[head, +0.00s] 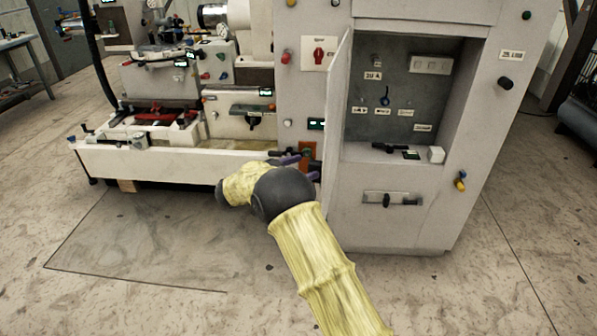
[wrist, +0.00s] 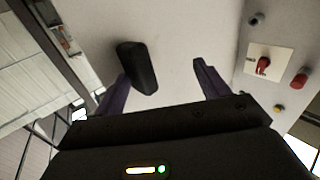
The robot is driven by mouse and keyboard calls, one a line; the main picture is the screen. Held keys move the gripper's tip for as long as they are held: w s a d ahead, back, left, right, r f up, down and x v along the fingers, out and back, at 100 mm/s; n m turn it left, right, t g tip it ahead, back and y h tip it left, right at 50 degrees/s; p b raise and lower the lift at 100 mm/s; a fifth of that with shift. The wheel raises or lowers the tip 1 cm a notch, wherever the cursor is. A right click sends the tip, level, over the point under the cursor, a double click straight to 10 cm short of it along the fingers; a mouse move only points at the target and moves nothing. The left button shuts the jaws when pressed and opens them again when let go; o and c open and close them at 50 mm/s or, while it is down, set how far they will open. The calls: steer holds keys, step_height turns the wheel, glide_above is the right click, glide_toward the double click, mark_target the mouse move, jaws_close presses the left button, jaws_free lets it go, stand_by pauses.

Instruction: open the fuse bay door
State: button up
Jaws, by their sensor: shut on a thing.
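The fuse bay door (head: 338,110) is a pale panel hinged at the left of the bay. It stands swung out from the cabinet, almost edge-on in the head view. Its outer face (wrist: 175,35) fills the middle of the wrist view, with a black handle (wrist: 137,67) on it. My gripper (head: 300,163) is at the outer side of the door, low down, with purple fingers. In the wrist view my gripper (wrist: 160,88) is shut on the handle, which lies close to the left finger. The exact finger contact is hard to see.
The open bay (head: 410,90) shows a grey back panel with labels and a blue knob. The cabinet front carries a red switch (head: 319,54). A pale machine bed (head: 170,163) stands to the left. Floor in front is clear.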

steer(key=shift+o, duration=0.3)
steer(key=shift+w+d+r, duration=0.3)
steer(key=shift+d+r, duration=0.05)
steer(key=shift+r, duration=0.15)
steer(key=shift+a, duration=0.2)
steer(key=shift+c, duration=0.8)
steer(key=shift+s+a, duration=0.25)
steer(key=shift+a, duration=0.1)
steer(key=shift+c, duration=0.7)
steer(key=v, duration=0.5)
steer(key=b+v, duration=0.1)
steer(key=v, duration=1.1)
steer(key=shift+s+f, duration=0.25)
steer(key=shift+f, duration=0.15)
steer(key=shift+c, duration=0.2)
